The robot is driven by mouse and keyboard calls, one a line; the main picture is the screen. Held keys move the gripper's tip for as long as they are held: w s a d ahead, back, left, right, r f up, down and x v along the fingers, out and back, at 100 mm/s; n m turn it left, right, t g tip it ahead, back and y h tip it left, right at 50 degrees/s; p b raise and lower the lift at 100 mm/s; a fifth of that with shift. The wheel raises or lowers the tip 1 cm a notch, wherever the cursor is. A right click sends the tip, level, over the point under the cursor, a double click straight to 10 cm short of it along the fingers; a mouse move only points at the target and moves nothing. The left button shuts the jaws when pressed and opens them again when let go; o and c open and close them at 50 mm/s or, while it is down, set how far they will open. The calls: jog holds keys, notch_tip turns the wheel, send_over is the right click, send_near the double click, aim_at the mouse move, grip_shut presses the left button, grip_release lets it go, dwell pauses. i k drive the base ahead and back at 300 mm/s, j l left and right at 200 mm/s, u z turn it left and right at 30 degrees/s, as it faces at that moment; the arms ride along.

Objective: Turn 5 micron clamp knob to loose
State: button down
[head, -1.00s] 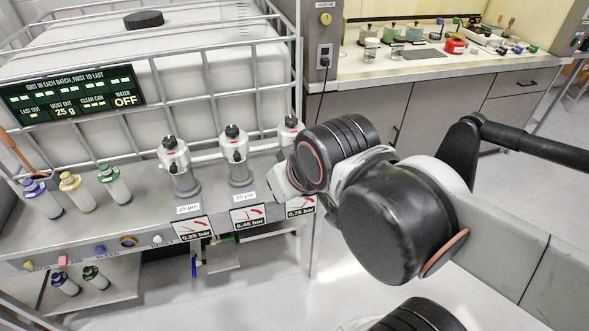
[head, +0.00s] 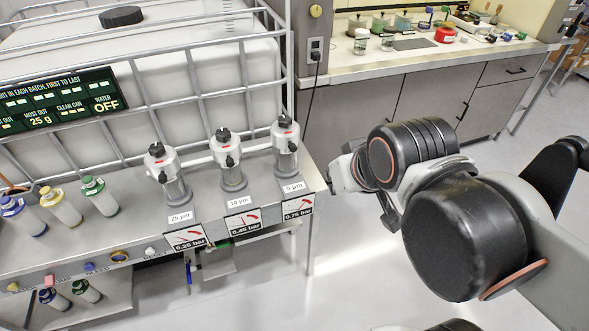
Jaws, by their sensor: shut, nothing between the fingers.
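The 5 micron filter housing (head: 282,160) stands upright at the right end of the grey bench, behind its "5 µm" label (head: 293,187). It has a black knob (head: 285,121) on top and a dark part on the side of its light grey head. I cannot tell which of these is the clamp knob, nor whether it is tight or loose. My gripper (head: 334,177) is to the right of this housing, past the bench end, apart from it. It is shut and empty, and partly hidden by my own wrist.
The 10 µm housing (head: 226,160) and 25 µm housing (head: 166,175) stand to the left. Pressure gauge cards hang along the bench (head: 130,217) front. A caged white tank (head: 190,85) is close behind. Open floor lies right of the bench.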

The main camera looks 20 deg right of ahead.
aim_at(285, 120)
jog(key=i+j, duration=0.7)
jog(key=i+u, duration=0.05)
jog(key=i, duration=0.05)
